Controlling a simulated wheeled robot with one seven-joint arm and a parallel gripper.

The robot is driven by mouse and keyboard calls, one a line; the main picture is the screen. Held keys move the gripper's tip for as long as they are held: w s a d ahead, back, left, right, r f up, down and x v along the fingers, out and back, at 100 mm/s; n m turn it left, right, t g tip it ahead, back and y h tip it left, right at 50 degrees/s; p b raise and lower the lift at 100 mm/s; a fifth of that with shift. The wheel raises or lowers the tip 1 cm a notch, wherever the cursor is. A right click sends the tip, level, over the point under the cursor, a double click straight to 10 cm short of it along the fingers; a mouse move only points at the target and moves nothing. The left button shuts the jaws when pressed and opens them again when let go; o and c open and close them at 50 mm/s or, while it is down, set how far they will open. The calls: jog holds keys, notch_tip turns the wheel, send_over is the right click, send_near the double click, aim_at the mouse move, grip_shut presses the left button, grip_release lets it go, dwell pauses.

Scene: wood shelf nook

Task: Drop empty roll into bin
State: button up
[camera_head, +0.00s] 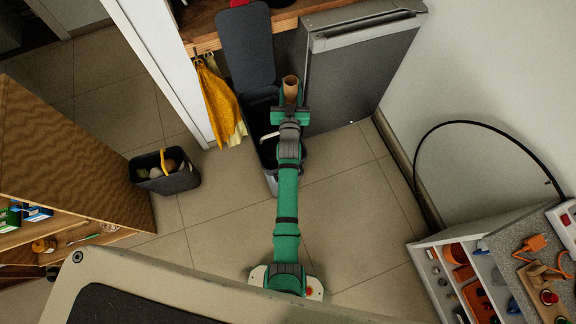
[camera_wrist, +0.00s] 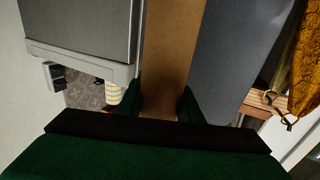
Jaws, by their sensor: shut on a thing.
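My gripper (camera_head: 290,104) is shut on a brown cardboard roll (camera_head: 290,86), which sticks out past the fingers. In the wrist view the roll (camera_wrist: 166,50) runs up the middle between my two green fingers (camera_wrist: 162,103). The dark grey bin (camera_head: 256,113) stands below, with its lid (camera_head: 247,45) raised at the back. In the head view the roll lies at the right of the bin's opening, in front of the lid's lower right side. My arm hides part of the opening. The lid (camera_wrist: 232,55) also shows right of the roll in the wrist view.
A grey fridge-like cabinet (camera_head: 360,75) stands close on the right. A yellow cloth (camera_head: 218,103) hangs left of the bin under a wooden counter (camera_head: 205,25). A dark basket (camera_head: 178,182) sits on the floor at left. Floor in front is clear.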

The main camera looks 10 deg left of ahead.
jog(key=s+a+f+n+y, duration=0.1)
jog(key=a+f+y, duration=0.1)
jog(key=a+f, duration=0.4)
notch_tip(320, 180, down, 4)
jog(key=shift+s+a+r, duration=0.1)
jog(key=shift+s+a, duration=0.1)
jog(key=shift+s, duration=0.05)
jog(key=o, duration=0.9)
jog(key=shift+d, duration=0.15)
jog(key=shift+c, duration=0.2)
jog(key=shift+s+a, duration=0.15)
jog(key=shift+a, duration=0.05)
jog(key=v, duration=1)
jog(key=shift+s+d+r, duration=0.2)
jog(key=shift+s+d, duration=0.1)
